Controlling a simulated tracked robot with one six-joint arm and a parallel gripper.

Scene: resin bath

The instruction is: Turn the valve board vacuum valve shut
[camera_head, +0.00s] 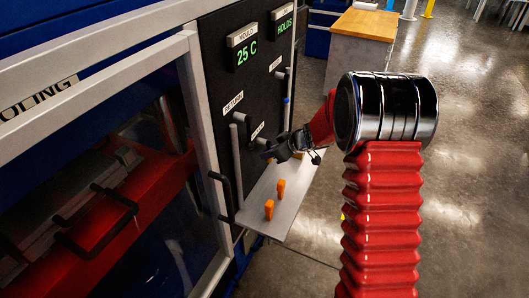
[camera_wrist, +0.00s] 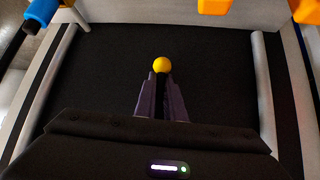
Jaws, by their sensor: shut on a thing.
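The black valve board (camera_head: 222,82) stands on the machine front and carries a "RETURN" label and a second label partly covered by my arm. My gripper (camera_head: 268,152) is close in front of the board below that second label. In the wrist view my gripper (camera_wrist: 163,98) has its two dark fingers close together behind a yellow ball knob (camera_wrist: 162,65), shut on the handle that carries it. The handle's stem is mostly hidden between the fingers, so its angle cannot be told.
A grey shelf (camera_head: 255,206) juts out below the board with orange pieces (camera_head: 281,188) on it. Displays above read "25 C" (camera_head: 246,54) and "HOLDS" (camera_head: 284,24). A blue-ended handle (camera_wrist: 40,12) shows at the wrist view's upper left. Grey vertical pipes (camera_wrist: 263,90) flank my gripper.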

